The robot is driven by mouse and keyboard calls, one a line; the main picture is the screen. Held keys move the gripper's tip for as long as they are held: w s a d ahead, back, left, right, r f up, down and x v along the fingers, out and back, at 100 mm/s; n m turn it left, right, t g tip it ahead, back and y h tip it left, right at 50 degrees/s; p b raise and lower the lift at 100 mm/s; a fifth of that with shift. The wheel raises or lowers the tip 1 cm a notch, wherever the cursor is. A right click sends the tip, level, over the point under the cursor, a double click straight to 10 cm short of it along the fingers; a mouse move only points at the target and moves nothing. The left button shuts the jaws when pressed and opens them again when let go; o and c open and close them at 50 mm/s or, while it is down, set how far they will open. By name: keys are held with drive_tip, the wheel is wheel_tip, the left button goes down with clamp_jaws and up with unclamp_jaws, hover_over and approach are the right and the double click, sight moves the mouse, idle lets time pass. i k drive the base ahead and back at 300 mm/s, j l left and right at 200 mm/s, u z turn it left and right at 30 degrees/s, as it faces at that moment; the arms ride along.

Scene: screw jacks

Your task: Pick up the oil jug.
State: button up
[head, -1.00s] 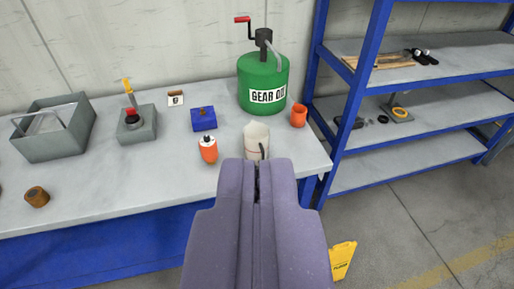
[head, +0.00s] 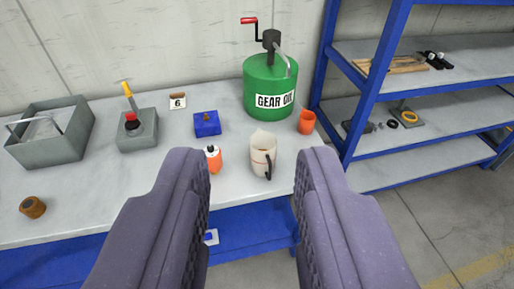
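The oil jug appears to be the cream-white jug (head: 261,152) with a dark handle on its front right side. It stands upright on the workbench near the front edge. My gripper (head: 248,158) is open and empty, its two purple fingers spread wide. In the picture the jug shows between the fingertips, and the fingers look short of it. I cannot tell the exact gap. A green can labelled GEAR OIL (head: 270,88), with a pump and red crank, stands behind the jug against the wall.
A blue box (head: 207,123), a grey control box (head: 137,133) and a grey bin (head: 50,135) are further left. Blue shelving (head: 365,100) stands right of the bench (head: 100,190).

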sight(262, 146)
drive_tip(key=i+u, duration=0.15)
drive_tip(key=i, duration=0.45)
drive_tip(key=i+l+u, duration=0.1)
drive_tip(key=i, duration=0.55)
drive_tip(key=i+l+u, duration=0.15)
drive_tip(key=i, duration=0.45)
